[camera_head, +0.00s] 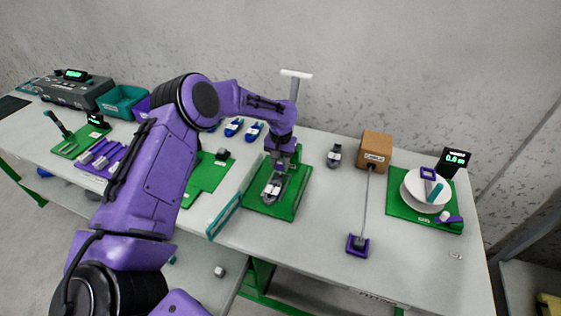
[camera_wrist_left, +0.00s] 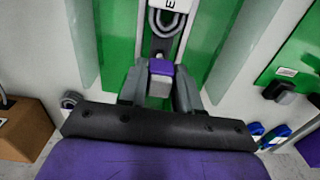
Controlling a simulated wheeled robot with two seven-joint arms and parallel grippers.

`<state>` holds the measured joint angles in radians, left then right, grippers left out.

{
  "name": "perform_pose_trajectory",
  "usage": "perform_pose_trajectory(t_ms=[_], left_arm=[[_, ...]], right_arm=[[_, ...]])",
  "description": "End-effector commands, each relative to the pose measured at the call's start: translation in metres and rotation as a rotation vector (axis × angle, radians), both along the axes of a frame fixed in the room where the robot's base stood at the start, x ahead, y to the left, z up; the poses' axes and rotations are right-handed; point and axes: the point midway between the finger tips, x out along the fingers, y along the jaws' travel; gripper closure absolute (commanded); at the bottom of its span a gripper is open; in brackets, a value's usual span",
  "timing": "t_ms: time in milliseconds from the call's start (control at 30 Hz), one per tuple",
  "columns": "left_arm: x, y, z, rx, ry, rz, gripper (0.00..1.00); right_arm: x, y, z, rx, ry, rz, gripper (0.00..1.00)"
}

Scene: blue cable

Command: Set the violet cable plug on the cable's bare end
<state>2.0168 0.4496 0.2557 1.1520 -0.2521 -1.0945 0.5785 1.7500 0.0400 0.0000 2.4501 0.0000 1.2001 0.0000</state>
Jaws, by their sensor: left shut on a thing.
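My left gripper (camera_head: 281,163) reaches down over a green mat (camera_head: 292,203) at the middle of the table. In the left wrist view its fingers (camera_wrist_left: 160,84) are shut on a small plug (camera_wrist_left: 160,68) with a violet top and a grey lower part. A grey clamp-like holder (camera_head: 271,189) with a white label lies on the mat just in front of the gripper; its dark loop (camera_wrist_left: 165,22) shows beyond the plug in the left wrist view. I cannot tell whether plug and holder touch. The cable's bare end cannot be made out. My right gripper is not in view.
A cardboard box (camera_head: 375,148) stands right of the mat, with a thin cable (camera_head: 366,207) running to a violet block (camera_head: 357,244). A white reel (camera_head: 416,193) sits on another green mat at right. Blue connectors (camera_head: 234,127) lie behind my arm. A teal bar (camera_head: 225,215) edges the mat.

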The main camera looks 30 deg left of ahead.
Motion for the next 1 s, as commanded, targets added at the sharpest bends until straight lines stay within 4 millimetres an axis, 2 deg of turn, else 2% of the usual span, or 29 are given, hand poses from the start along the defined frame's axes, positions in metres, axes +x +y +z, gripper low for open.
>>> perform_pose_trajectory(t_ms=[333,600,1000], left_arm=[[-0.0002,0.0000,0.0005,0.000,0.000,0.000,0.85],[-0.0020,-0.0004,0.0013,0.001,0.001,0.000,0.85],[-0.0018,-0.0005,0.0000,0.000,0.000,0.000,0.85]], right_arm=[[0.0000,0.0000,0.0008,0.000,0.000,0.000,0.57],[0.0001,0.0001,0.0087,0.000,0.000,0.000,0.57],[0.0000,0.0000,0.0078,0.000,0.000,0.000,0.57]])
